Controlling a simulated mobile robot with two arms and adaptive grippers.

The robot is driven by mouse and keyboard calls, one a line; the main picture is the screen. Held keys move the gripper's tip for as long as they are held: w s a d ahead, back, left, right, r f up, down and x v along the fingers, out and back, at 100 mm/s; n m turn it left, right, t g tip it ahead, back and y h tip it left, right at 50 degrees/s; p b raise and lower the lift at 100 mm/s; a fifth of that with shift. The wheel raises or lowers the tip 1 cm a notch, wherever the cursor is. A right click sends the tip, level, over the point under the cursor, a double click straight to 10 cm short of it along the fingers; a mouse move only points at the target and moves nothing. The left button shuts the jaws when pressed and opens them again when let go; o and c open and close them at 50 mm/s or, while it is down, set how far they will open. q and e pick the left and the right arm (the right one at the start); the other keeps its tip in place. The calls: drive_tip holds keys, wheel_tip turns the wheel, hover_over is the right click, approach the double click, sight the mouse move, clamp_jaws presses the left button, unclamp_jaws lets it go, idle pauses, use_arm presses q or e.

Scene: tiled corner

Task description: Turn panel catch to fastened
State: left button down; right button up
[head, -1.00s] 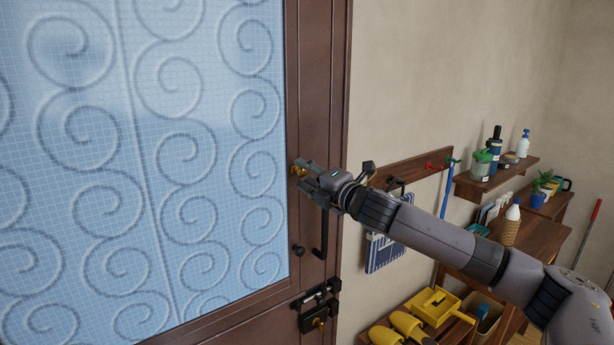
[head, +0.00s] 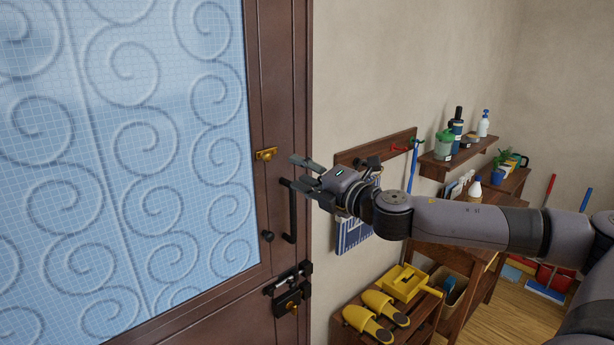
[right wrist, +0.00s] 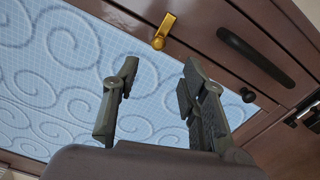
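The brass panel catch (head: 265,154) is on the dark brown door's frame, beside the patterned blue glass. Its bar looks roughly level in the head view. It also shows at the top of the right wrist view (right wrist: 163,31), with a round knob at one end. My right gripper (head: 296,172) is to the right of the catch and a little below it, apart from it. Its two fingers (right wrist: 157,85) are spread with nothing between them. My left gripper is in neither current view.
A black pull handle (head: 289,211) stands on the door just below my right gripper. A dark knob (head: 267,236) and a black bolt lock (head: 290,290) are lower down. A wall rail (head: 375,146) and shelves with bottles (head: 457,135) are to the right.

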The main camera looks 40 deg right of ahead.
drive_tip(key=shift+s, duration=0.8)
drive_tip(key=shift+f, duration=0.15)
